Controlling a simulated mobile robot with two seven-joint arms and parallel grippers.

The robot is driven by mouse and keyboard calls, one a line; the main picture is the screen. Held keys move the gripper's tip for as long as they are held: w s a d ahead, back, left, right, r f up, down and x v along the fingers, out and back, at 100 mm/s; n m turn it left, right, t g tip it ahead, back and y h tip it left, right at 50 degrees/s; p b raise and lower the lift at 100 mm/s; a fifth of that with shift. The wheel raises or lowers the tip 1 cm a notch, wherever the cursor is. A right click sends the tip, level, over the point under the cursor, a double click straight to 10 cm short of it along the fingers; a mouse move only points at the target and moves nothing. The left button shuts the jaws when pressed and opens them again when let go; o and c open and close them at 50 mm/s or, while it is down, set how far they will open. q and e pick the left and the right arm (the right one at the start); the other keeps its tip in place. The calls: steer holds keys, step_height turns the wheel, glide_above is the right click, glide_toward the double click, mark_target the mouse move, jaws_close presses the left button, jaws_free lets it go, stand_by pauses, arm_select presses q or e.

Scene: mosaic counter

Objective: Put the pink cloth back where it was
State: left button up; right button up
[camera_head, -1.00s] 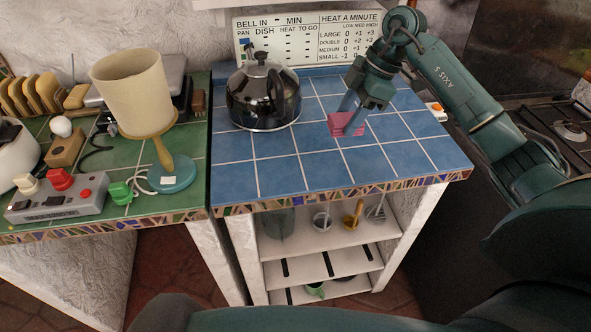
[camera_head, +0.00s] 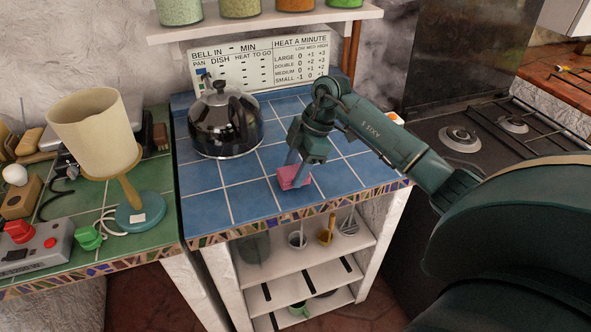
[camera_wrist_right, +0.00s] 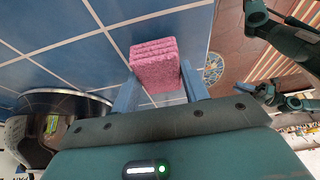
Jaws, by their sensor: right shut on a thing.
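The pink cloth (camera_head: 293,177) is a small folded block at the front right of the blue tiled counter (camera_head: 232,205). My right gripper (camera_head: 296,165) comes down on it from above, its fingers on either side of it. In the right wrist view the cloth (camera_wrist_right: 155,66) sits between the two blue fingertips of the right gripper (camera_wrist_right: 165,85), and its layered folds show. The right gripper is shut on the cloth. I cannot tell whether the cloth touches the tiles or hangs just above them.
A shiny kettle (camera_head: 226,122) stands at the back left of the blue counter. A lamp (camera_head: 98,135) and a switch box (camera_head: 35,250) are on the green counter. A stove (camera_head: 480,135) is at the right. Blue tiles left of the cloth are free.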

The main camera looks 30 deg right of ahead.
steer(key=shift+f, duration=0.55)
steer(key=shift+f, duration=0.15)
steer(key=o, duration=0.9)
steer(key=v, duration=1.2)
steer(key=shift+d+b, duration=0.1)
steer(key=shift+b, duration=0.25)
